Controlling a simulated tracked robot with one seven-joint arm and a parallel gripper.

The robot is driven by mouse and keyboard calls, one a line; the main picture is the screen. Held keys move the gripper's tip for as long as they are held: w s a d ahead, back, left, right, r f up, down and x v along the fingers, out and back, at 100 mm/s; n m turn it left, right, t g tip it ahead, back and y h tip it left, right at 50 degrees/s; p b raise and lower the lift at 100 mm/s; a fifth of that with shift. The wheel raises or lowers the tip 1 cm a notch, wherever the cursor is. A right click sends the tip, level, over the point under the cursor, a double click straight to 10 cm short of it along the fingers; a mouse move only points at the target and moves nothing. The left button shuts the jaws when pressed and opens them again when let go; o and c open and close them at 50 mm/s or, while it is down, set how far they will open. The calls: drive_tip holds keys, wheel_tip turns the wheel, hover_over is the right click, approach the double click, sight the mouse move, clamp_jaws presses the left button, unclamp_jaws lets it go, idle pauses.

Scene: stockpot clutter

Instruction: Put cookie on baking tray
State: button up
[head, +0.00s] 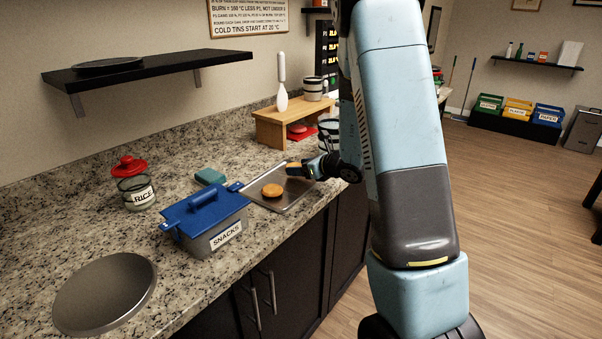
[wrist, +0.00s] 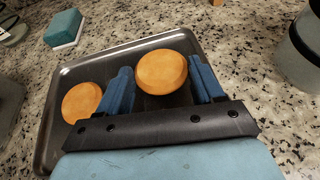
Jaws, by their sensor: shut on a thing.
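My gripper (wrist: 162,85) is shut on a round orange-brown cookie (wrist: 162,70), held between its two blue fingers. In the wrist view the held cookie overlaps the grey metal baking tray (wrist: 105,63); I cannot tell whether it touches the tray. A second cookie (wrist: 82,101) lies on the tray at the left in the wrist view. In the head view the tray (head: 292,203) is on the granite counter with one cookie (head: 272,190) on it. My gripper (head: 292,169) is at the tray's far right side there, and the held cookie is hard to make out.
A snacks box (head: 228,232) with a blue lid (head: 205,205) stands left of the tray. A blue-white sponge (wrist: 65,28) lies beside the tray. A rice jar (head: 135,192) and a round metal lid (head: 105,292) are further left. A wooden riser (head: 270,128) stands behind.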

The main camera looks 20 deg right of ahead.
drive_tip(key=shift+f, duration=0.9)
drive_tip(key=shift+s+f, duration=0.1)
drive_tip(key=shift+f, duration=0.2)
